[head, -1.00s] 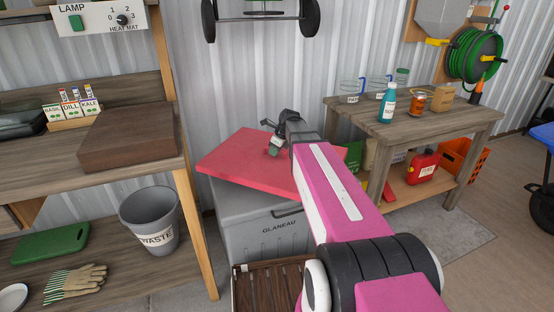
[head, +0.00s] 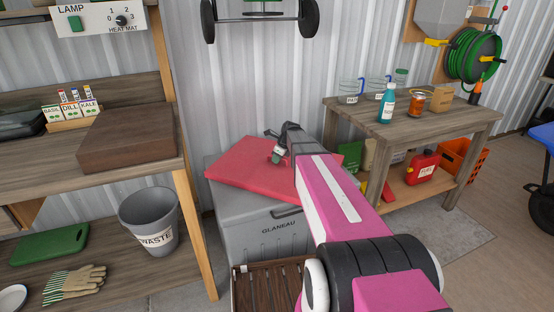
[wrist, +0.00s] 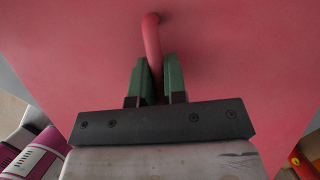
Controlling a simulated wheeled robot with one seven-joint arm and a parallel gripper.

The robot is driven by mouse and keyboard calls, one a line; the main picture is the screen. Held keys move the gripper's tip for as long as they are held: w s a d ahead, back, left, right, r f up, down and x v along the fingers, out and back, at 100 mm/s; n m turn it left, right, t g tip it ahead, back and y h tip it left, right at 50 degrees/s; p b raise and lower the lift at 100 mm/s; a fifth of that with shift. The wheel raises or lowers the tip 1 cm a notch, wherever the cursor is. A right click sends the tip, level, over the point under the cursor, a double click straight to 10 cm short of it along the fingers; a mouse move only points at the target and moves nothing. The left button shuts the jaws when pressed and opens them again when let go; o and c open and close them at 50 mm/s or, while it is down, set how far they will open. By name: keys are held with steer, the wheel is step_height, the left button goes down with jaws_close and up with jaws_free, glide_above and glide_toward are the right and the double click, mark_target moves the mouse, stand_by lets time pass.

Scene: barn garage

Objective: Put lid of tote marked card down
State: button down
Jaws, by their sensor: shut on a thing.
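A flat red lid (head: 240,163) lies level at or just above the top of a grey chest (head: 262,222) marked GLANEAU. In the head view I cannot tell whether it touches the chest. My gripper (head: 279,154) is over the lid, beside its middle. In the wrist view the green fingers of my gripper (wrist: 160,80) are shut on the lid's curved red handle (wrist: 152,38). The lid fills most of that view. No tote with a card label can be read; my arm hides part of the space at right.
A bench with a brown block (head: 128,136) and a grey waste bin (head: 149,220) stand left. A brown slatted crate (head: 270,285) sits in front of the chest. A wooden table (head: 440,122) with bottles stands right. The corrugated wall (head: 235,90) is close behind.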

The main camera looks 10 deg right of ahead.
steer(key=c, duration=1.2)
jaws_free()
steer(key=shift+o, duration=0.2)
steer(key=v, duration=1.2)
steer(key=shift+s, duration=0.1)
